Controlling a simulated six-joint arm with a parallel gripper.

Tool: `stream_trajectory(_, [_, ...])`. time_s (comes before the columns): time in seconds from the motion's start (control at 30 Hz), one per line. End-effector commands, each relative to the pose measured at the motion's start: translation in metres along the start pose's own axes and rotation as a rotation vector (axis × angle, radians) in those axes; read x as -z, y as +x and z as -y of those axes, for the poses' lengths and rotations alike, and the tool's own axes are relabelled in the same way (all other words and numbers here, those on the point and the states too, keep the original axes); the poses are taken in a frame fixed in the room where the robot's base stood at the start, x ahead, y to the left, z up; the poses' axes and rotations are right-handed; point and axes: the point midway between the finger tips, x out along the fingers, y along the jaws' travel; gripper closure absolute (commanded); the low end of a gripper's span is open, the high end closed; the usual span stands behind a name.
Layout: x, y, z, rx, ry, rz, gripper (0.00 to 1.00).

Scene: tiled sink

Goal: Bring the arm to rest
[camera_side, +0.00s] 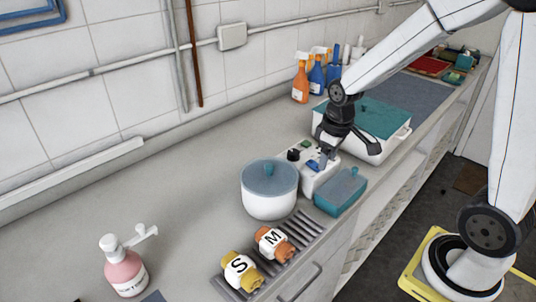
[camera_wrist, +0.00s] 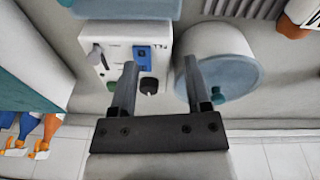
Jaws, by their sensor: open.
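My gripper (camera_side: 328,158) points down over the white control box (camera_side: 320,175) on the counter. In the wrist view my gripper (camera_wrist: 160,75) has its two fingers spread, with nothing held between them. The left finger overlaps the box in that view, and the right finger overlaps the edge of the white pot (camera_wrist: 235,42). I cannot tell whether a fingertip touches the box.
A lidded white pot (camera_side: 270,200) and a teal box (camera_side: 341,192) flank the control box. A large teal-lidded container (camera_side: 375,118) stands behind my gripper. Spray bottles (camera_side: 300,82) line the wall.

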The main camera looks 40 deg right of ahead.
Motion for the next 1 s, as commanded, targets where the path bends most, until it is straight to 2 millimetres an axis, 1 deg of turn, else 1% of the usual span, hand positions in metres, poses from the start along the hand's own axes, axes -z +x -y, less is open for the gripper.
stream_trajectory(0.03, [-0.008, 0.002, 0.016, -0.001, 0.015, -0.018, 0.38])
stream_trajectory(0.1, [-0.018, 0.006, 0.033, -0.001, 0.049, -0.042, 0.38])
stream_trajectory(0.2, [-0.031, 0.01, 0.053, 0.002, 0.091, -0.075, 0.38])
stream_trajectory(0.33, [-0.045, 0.014, 0.07, 0.008, 0.133, -0.103, 0.38])
stream_trajectory(0.5, [-0.053, 0.016, 0.078, 0.013, 0.157, -0.119, 0.38])
stream_trajectory(1.0, [-0.053, 0.016, 0.078, 0.013, 0.158, -0.12, 0.38])
